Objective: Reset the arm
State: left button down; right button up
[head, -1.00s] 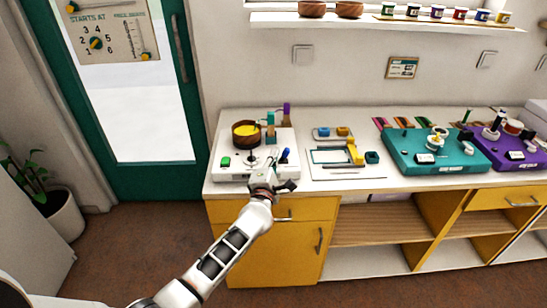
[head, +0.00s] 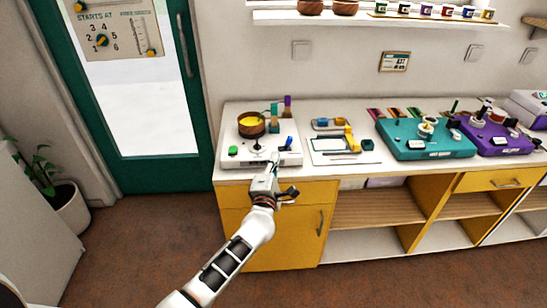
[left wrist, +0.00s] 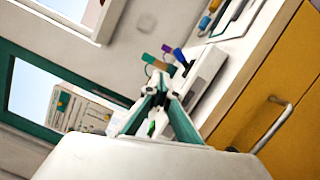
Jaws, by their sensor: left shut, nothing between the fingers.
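My left gripper (head: 272,166) is at the front edge of the counter, before the white bead board. In the left wrist view its fingers (left wrist: 160,80) come together at the tips with nothing between them. The white board (head: 285,158) carries a wooden bowl with yellow contents (head: 251,125), a green button (head: 233,150), a blue piece (head: 289,142) and a dark peg. My left arm (head: 235,255) reaches up from the lower part of the head view. My right gripper is in neither current view.
The counter also holds a white tray with a yellow tool (head: 349,138), a teal board (head: 440,150) and a purple board (head: 500,143). Yellow cabinets and open shelves (head: 380,208) are below. A green-framed door (head: 203,150) and a plant (head: 45,180) are at left.

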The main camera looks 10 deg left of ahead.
dwell(0.3)
pick_arm(q)
jog(key=s+f+m+g+h, duration=0.2)
jog(key=s+f+m+h, duration=0.1)
jog(key=s+f+m, duration=0.6)
jog(key=s+f+m+g+h, duration=0.1)
jog(key=s+f+m+h, duration=0.25)
jog(key=s+m, duration=0.65)
jog(key=s+a+f+m+g+y, duration=0.1)
jog(key=s+a+f+m+g, duration=0.1)
jog(key=s, duration=0.7)
jog(key=s+a+f+m+g+y, duration=0.2)
jog(key=s+a+f+m, duration=0.2)
jog(key=s, duration=0.5)
notch_tip(320, 180, down, 3)
jog(key=shift+s+r+m+g, duration=0.15)
jog(key=shift+s+m+g, duration=0.25)
jog(key=shift+m, duration=0.2)
